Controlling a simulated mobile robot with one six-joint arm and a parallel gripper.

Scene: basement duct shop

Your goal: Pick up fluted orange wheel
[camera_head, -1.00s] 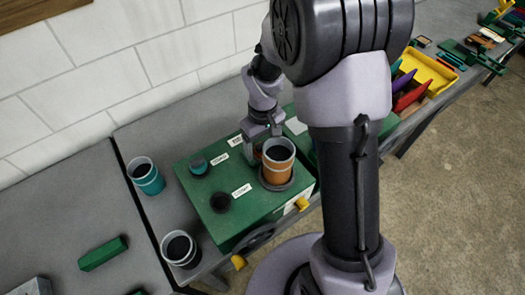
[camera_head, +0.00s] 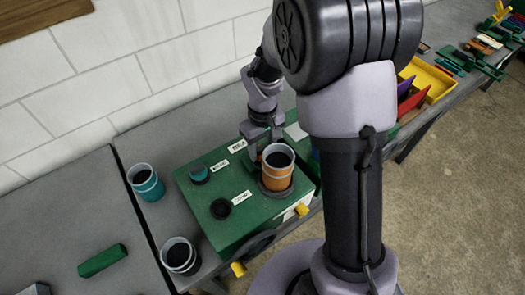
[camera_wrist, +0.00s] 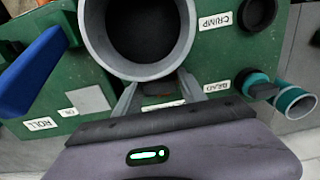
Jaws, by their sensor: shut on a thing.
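My gripper (camera_head: 262,151) points down over the green box (camera_head: 228,225), just behind the orange cup (camera_head: 276,176). I cannot tell whether the wheel is clear of the box.
A black knob (camera_head: 220,208) and a teal knob (camera_head: 199,175) sit on the box beside labels. A teal cup (camera_head: 146,183) and a dark cup (camera_head: 180,256) stand to its left. A green block (camera_head: 102,260) lies on the grey bench. A yellow tray (camera_head: 432,82) is at right.

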